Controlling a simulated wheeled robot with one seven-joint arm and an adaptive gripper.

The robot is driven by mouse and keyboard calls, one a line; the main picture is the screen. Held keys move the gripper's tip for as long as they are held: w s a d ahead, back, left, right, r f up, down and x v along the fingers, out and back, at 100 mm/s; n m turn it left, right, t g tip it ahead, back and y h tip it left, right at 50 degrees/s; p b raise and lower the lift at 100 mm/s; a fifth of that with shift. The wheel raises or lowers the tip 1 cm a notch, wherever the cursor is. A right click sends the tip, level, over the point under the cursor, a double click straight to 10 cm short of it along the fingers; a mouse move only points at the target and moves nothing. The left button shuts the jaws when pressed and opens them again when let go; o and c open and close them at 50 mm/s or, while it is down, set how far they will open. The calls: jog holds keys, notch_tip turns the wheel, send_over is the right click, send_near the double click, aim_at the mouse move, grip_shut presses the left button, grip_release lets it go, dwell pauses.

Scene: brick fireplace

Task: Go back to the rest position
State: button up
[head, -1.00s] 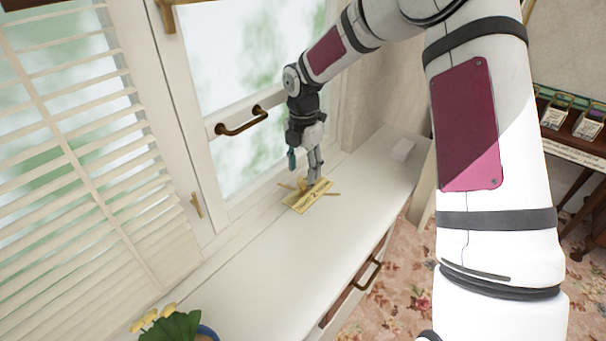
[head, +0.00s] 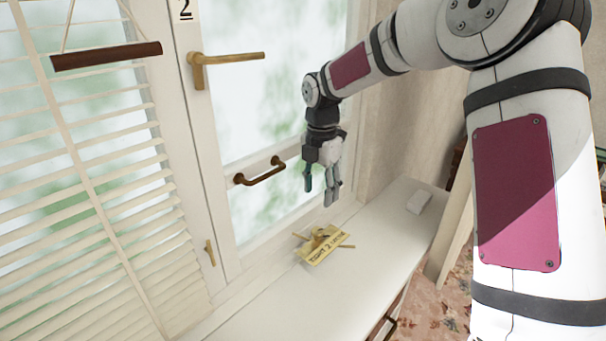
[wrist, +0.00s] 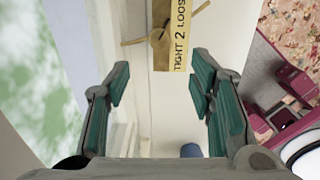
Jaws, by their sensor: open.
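My gripper (head: 322,183) hangs from my raised arm above the white sill top, in front of the window. In the wrist view the gripper (wrist: 160,95) shows its two teal-padded fingers spread wide with nothing between them. Below it on the sill lies a yellow label plate (head: 326,249) with a knob or valve handle on it. In the wrist view the plate (wrist: 173,50) reads "TIGHT 2 LOOS", the rest cut off by the frame. The gripper is apart from the plate.
The white sill top (head: 270,300) is mostly clear. A small white block (head: 419,201) lies at its right end. The window has a brown handle bar (head: 259,171) and a brass lever (head: 225,59). White blinds (head: 90,220) stand at the left.

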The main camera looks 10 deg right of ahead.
jog(key=s+r+m+t+h, duration=0.2)
jog(key=s+r+m, duration=1)
jog(key=s, duration=0.4)
jog(key=s+m+t+y, duration=0.2)
jog(key=s+m, duration=1)
jog(key=s, duration=0.6)
jog(key=shift+s+d+m+t, duration=0.2)
jog(key=shift+m+t, duration=0.1)
jog(key=shift+m, duration=0.1)
jog(key=shift+c, duration=0.3)
